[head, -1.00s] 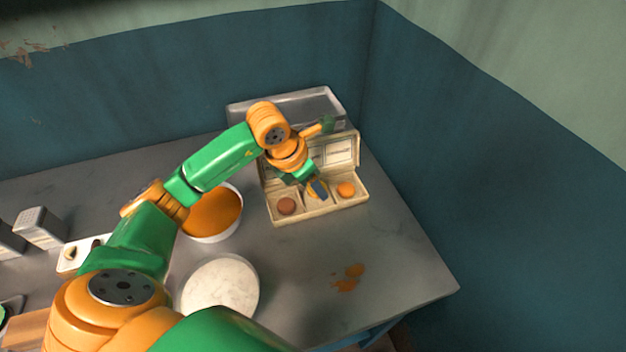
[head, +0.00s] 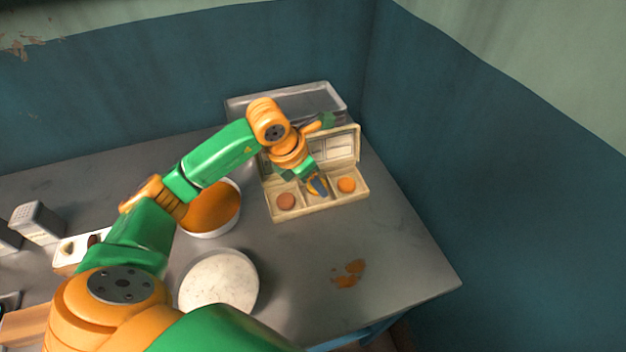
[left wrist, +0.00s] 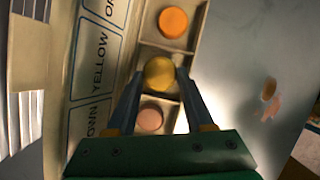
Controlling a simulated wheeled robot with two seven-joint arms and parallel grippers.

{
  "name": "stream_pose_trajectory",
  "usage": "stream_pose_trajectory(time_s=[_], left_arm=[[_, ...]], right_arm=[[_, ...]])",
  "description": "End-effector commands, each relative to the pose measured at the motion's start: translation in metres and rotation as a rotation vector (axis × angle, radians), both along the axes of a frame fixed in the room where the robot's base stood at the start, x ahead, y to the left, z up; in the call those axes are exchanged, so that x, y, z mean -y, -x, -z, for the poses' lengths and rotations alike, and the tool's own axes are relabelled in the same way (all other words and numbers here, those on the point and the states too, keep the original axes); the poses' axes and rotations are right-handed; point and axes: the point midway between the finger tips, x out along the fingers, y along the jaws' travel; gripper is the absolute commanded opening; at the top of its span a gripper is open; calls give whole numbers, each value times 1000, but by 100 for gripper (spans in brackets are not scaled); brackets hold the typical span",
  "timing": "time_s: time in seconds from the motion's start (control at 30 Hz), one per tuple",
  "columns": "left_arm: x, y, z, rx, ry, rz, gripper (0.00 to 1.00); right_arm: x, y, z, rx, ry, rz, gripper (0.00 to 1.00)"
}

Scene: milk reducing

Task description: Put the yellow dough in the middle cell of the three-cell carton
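The pale three-cell carton (head: 364,189) stands open on the table, its lid raised at the back. The yellow dough (left wrist: 159,73) is a round piece at the middle cell in the left wrist view, beside the lid's word YELLOW. My left gripper (head: 317,188) reaches down over that cell. Its two fingers are close against opposite sides of the yellow dough, and it looks shut on it. Whether the dough touches the cell floor is unclear. An orange dough (head: 346,185) sits in the right cell and a brown dough (head: 286,201) in the left cell. My right gripper is not in view.
A metal tray (head: 236,106) lies behind the carton. A bowl of orange contents (head: 212,210) and a round whitish-topped container (head: 218,283) stand left. Orange spots (head: 348,273) mark the table (head: 400,262) in front. A wall rises at the right.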

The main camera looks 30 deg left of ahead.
Motion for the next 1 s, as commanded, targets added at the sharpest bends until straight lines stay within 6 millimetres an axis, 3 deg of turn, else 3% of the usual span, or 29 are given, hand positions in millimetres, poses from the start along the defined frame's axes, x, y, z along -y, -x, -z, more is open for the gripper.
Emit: stream_pose_trajectory(time_s=[0.03, 0.13, 0.67, 1.0], left_arm=[[0, 0, 0, 0, 0, 0, 60], [0, 0, 0, 0, 0, 0, 87], [-1, 0, -3, 4, -1, -2, 87], [-9, 22, -60, 5, -1, 0, 87]], right_arm=[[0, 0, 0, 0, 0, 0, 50], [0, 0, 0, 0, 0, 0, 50], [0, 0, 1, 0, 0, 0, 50], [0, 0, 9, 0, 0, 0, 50]])
